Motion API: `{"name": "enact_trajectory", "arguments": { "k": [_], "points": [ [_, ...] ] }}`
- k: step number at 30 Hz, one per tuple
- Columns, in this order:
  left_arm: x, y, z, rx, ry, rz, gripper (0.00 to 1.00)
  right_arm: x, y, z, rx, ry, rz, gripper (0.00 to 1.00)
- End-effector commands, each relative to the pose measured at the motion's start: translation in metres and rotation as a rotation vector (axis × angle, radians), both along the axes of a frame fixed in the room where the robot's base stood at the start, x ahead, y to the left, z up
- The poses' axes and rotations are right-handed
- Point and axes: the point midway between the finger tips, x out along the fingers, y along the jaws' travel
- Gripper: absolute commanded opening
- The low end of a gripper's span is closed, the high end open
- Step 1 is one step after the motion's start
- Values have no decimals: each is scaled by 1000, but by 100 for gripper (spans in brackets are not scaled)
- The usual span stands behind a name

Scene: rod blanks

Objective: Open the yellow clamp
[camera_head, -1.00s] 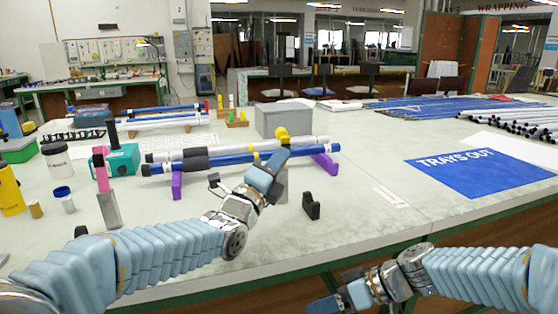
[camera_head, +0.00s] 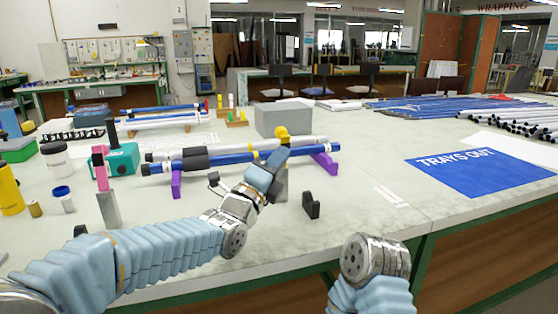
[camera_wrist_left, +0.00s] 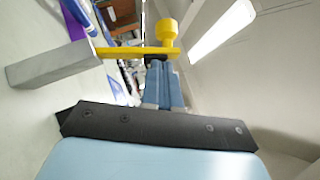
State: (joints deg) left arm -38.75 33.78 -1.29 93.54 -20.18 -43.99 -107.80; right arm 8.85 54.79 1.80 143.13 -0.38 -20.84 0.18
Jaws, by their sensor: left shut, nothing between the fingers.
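The yellow clamp shows in the head view as a round yellow knob (camera_head: 282,132) above the rods. In the left wrist view its yellow bar (camera_wrist_left: 120,51) runs from a grey block to the yellow knob (camera_wrist_left: 167,30). My left gripper (camera_head: 276,158) is just below the knob in the head view and hides much of the clamp. In the left wrist view my left fingers (camera_wrist_left: 158,78) are together and empty, with their tips close to the bar beneath the knob. I cannot tell whether they touch. My right gripper is out of view.
A blue rod (camera_head: 228,158) and a white rod (camera_head: 308,142) lie on purple supports (camera_head: 325,163). A pink clamp (camera_head: 100,168) stands at the left. A small black holder (camera_head: 311,206) stands right of my left arm.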

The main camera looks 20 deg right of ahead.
Motion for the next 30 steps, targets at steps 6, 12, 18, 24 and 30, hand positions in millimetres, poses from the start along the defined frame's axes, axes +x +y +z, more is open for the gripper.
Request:
{"name": "enact_trajectory", "arguments": {
  "k": [6, 12, 18, 24, 30],
  "points": [
    [5, 0, 3, -1, -4, 1, 0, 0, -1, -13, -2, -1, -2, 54],
    [15, 0, 14, -2, 117, 0, 0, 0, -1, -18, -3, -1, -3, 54],
    [27, 0, 21, 0, 138, 1, 0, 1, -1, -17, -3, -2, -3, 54],
    [38, 0, 24, 0, 262, 1, 0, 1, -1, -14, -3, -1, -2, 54],
    [44, 0, 25, 0, 256, 1, 0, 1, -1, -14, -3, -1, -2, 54]
  ]
}}
